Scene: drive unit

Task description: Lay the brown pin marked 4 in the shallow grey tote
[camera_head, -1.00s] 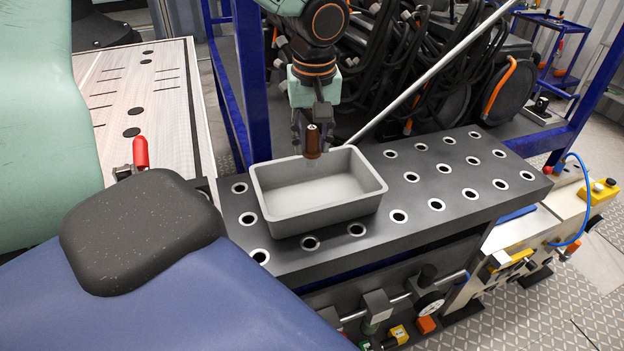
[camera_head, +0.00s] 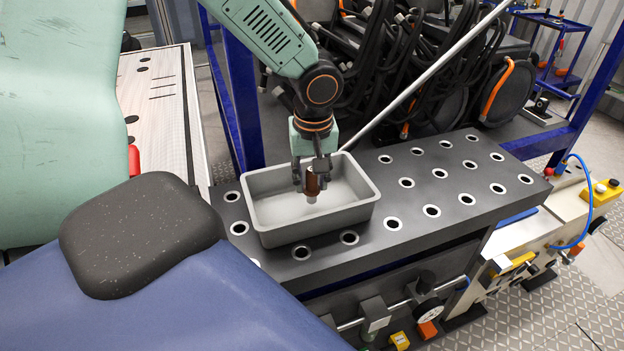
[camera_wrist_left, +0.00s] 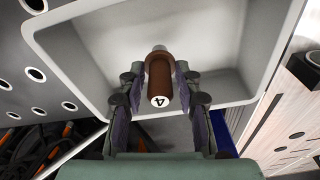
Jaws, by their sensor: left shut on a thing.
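The brown pin marked 4 (camera_wrist_left: 160,78) is held between the fingers of my left gripper (camera_wrist_left: 158,92). Its marked end, with a black 4 on white, faces the wrist camera, and a grey tip shows at its far end. In the head view the pin (camera_head: 312,183) points downward within the opening of the shallow grey tote (camera_head: 268,231). My left gripper (camera_head: 312,180) is shut on the pin, over the tote. The tote's visible floor is bare. Whether the pin's tip touches the floor is hard to tell. My right gripper is not in view.
The tote stands on a dark bench top (camera_head: 420,190) with several white-ringed holes. A blue frame post (camera_head: 236,100) rises behind it at the left. A grey rod (camera_head: 430,75) slants behind the tote, before black cables (camera_head: 390,60).

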